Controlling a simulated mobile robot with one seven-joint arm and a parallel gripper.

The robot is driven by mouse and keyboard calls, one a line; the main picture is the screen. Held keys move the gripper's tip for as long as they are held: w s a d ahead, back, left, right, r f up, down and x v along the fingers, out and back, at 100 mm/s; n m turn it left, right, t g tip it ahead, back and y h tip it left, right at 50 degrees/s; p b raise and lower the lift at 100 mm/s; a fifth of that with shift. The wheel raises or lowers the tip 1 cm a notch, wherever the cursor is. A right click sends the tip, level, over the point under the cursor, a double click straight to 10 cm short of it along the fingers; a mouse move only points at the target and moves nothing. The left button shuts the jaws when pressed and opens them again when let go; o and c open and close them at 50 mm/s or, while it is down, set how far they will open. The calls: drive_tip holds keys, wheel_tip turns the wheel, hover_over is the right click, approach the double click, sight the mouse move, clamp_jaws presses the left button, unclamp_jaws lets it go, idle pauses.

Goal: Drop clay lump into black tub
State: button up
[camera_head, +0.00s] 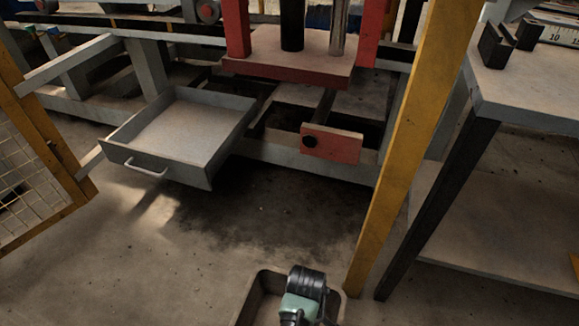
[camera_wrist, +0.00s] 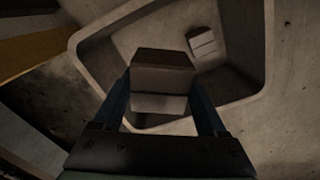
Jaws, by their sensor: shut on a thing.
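My gripper (camera_wrist: 160,90) is shut on a blocky brown-grey lump (camera_wrist: 160,75), which I take to be the clay lump, between its two fingers in the wrist view. Below it is an open tub (camera_wrist: 95,60) with a raised rim and rounded corners. It looks dark grey-brown here rather than clearly black. The lump overlaps the tub's opening in this view; its height above the floor of the tub is hard to tell. In the head view the tub (camera_head: 250,298) shows at the bottom edge, and my arm end hides part of it. The lump is hidden there.
A smaller pale block (camera_wrist: 202,42) lies inside the tub. An open grey drawer (camera_head: 185,125) juts out at left. A yellow post (camera_head: 410,130) and a grey table (camera_head: 525,95) with a dark leg stand at right. Bare floor lies between drawer and tub.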

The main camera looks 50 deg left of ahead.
drive_tip(key=s+a+f+n, duration=0.1)
drive_tip(key=s+f+n, duration=0.1)
drive_tip(key=shift+s+a+f+b, duration=0.25)
drive_tip(key=shift+s+a+b, duration=0.05)
drive_tip(key=shift+s+a, duration=0.1)
wheel_tip(320, 180, down, 6)
drive_tip(key=b, duration=0.6)
drive_tip(key=shift+d+r, duration=0.1)
drive_tip(key=shift+r, duration=0.05)
drive_tip(key=o, duration=1.5)
drive_tip(key=shift+c, duration=0.2)
drive_tip(key=shift+r, duration=0.1)
wheel_tip(320, 180, up, 13)
drive_tip(key=p, duration=0.8)
